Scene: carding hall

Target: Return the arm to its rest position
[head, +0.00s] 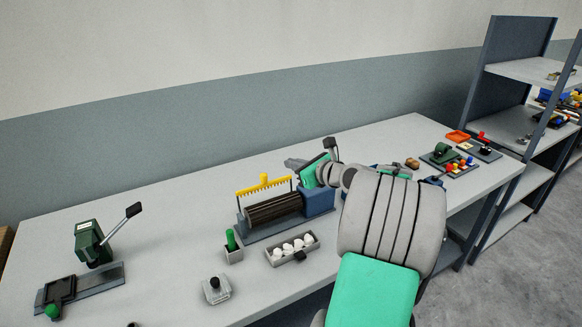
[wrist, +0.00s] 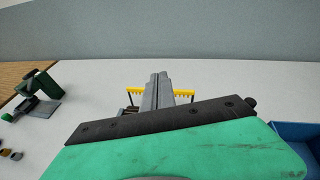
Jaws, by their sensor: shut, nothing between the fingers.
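My gripper (head: 294,163) is at the end of my arm, above the back right of the carding machine with the dark ribbed roller (head: 272,211). In the wrist view my gripper's fingers (wrist: 158,84) lie together, shut and empty. They point toward the wall and cover the middle of the yellow comb (wrist: 183,94). In the head view the yellow comb (head: 264,185) stands along the back of the roller. My arm hides part of the table behind and to the right of the machine.
A white-ball tray (head: 292,248), a green-handled item in a small holder (head: 232,243) and a clear block with a black knob (head: 216,289) stand in front. A green lever press (head: 90,243) is at left. Right: an orange tray (head: 458,136), a green device (head: 440,153), shelving (head: 515,70).

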